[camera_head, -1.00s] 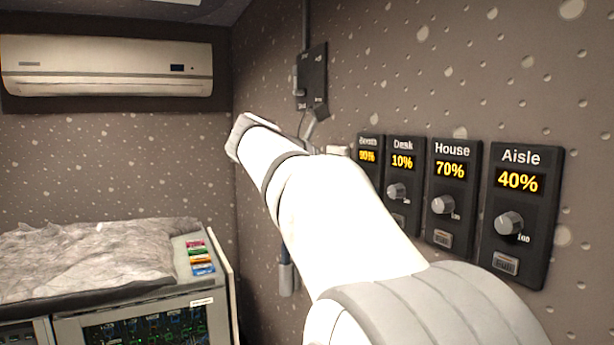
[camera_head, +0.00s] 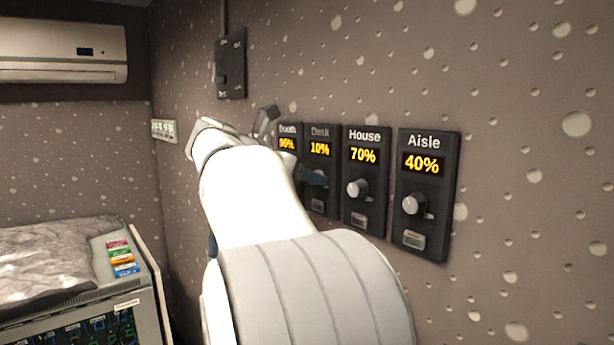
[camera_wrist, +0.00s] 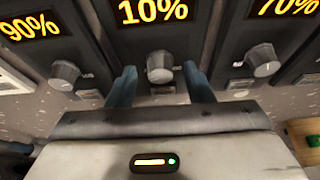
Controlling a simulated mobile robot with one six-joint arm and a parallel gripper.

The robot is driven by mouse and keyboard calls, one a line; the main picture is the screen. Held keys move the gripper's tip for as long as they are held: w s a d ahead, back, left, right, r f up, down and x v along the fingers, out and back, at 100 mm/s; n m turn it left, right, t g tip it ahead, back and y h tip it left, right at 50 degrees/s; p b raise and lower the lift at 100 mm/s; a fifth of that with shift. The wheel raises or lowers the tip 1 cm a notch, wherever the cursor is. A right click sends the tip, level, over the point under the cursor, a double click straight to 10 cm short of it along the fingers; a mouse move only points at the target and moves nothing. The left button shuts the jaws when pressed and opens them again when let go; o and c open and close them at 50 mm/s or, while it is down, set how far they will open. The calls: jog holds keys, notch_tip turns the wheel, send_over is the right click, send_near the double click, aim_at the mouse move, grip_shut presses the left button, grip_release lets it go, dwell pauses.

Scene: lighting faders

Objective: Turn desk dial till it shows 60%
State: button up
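The desk dial panel (camera_head: 320,150) is on the wall between the Booth and House panels, and its display reads 10%. In the wrist view, the 10% display (camera_wrist: 152,11) is at the top centre, with the grey desk knob (camera_wrist: 160,66) below it. My gripper (camera_wrist: 160,80) is open, one blue finger on each side of the desk knob. Whether the fingers touch the knob cannot be told; gaps show on both sides. In the head view a blue fingertip (camera_head: 315,177) covers the desk knob.
The House panel (camera_head: 365,178) reads 70% and the Aisle panel (camera_head: 424,195) reads 40%, to the right. The Booth panel (camera_head: 289,140) reads 90%, partly behind my arm. A black switch box (camera_head: 231,65) is above. A cabinet (camera_head: 150,265) stands at lower left.

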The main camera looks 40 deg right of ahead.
jog(key=c, duration=1)
jog(key=shift+o, duration=0.2)
jog(key=m+t+h+b, duration=0.2)
jog(key=m+b, duration=0.4)
jog(key=b, duration=0.4)
jog(key=f+m+t+h+b, duration=0.1)
jog(key=m+t+h+b, duration=0.1)
jog(key=m+b, duration=0.5)
jog(key=f+m+t+h+b, duration=0.1)
jog(key=m+b, duration=0.6)
jog(key=b, duration=0.7)
jog(key=shift+s+t+h, duration=0.3)
jog(key=shift+t+h, duration=0.2)
jog(key=shift+h, duration=0.1)
jog(key=shift+r+m+g+h+b, duration=0.1)
jog(key=shift+m+g+h+b, duration=0.3)
jog(key=shift+m+b, duration=0.95)
jog(key=shift+r+m, duration=0.1)
jog(key=shift+m, duration=0.25)
